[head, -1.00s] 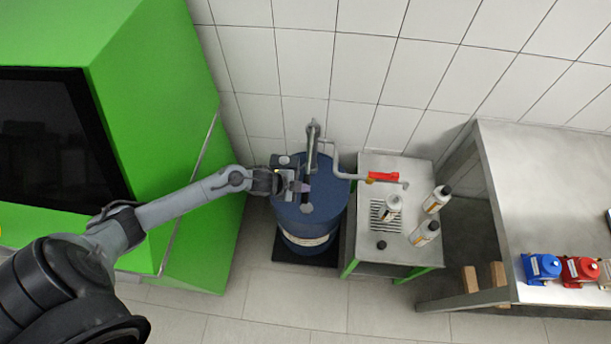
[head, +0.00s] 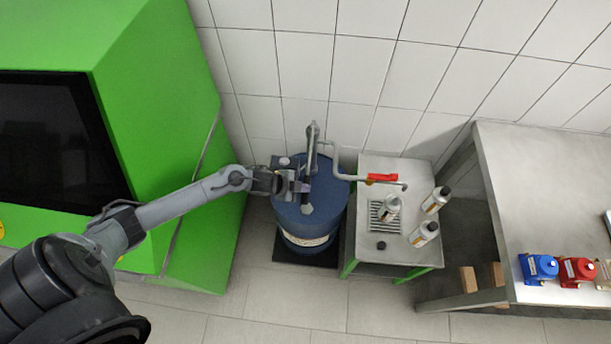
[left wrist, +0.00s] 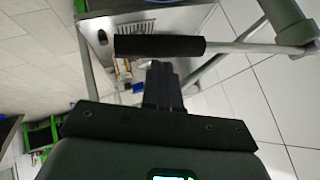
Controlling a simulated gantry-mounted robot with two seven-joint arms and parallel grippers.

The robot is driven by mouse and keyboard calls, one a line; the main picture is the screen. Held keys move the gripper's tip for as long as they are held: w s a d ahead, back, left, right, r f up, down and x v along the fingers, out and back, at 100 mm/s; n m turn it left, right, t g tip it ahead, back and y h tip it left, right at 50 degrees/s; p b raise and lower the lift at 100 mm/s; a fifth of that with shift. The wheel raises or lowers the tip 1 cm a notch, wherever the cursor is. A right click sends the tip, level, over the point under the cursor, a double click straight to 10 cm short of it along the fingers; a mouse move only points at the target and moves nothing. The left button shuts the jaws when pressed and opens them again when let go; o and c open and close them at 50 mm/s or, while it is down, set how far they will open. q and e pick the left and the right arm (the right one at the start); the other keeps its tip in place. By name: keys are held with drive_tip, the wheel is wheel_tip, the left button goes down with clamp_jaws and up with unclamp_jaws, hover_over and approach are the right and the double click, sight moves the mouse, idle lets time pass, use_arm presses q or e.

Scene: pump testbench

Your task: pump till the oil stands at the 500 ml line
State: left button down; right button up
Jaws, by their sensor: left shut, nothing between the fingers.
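The blue drum (head: 322,222) stands by the wall, with the grey hand pump (head: 312,140) on top. A pipe runs right from it to a spout with a red valve handle (head: 382,179). A white bottle (head: 390,208) stands on the grate below the spout; its oil level and lines are too small to read. My left gripper (head: 302,187) is over the drum top beside the pump. In the left wrist view its fingers (left wrist: 162,85) are shut and empty, close to the black grip (left wrist: 160,45) of the pump lever; contact is unclear. My right gripper is out of view.
Two more bottles (head: 437,199) (head: 425,234) and a black cap (head: 381,246) stand on the small metal table (head: 405,170). A green machine (head: 150,60) fills the left. A workbench (head: 545,200) with blue and red items is at right.

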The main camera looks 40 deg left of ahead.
use_arm(q)
drive_tip(key=shift+w+a+r+p, duration=0.1)
drive_tip(key=shift+r+p, duration=0.85)
drive_tip(key=shift+r, duration=0.2)
drive_tip(key=shift+w+a+r+p, duration=0.1)
drive_tip(key=shift+r+p, duration=0.85)
drive_tip(key=shift+r, duration=0.15)
drive_tip(key=r+p, duration=0.4)
drive_tip(key=shift+w+a+r, duration=0.1)
drive_tip(key=shift+w+r, duration=0.1)
drive_tip(key=shift+r, duration=0.15)
drive_tip(key=r+p, duration=0.5)
drive_tip(key=shift+w+a, duration=0.15)
drive_tip(key=shift+w, duration=0.05)
drive_tip(key=shift+f, duration=0.15)
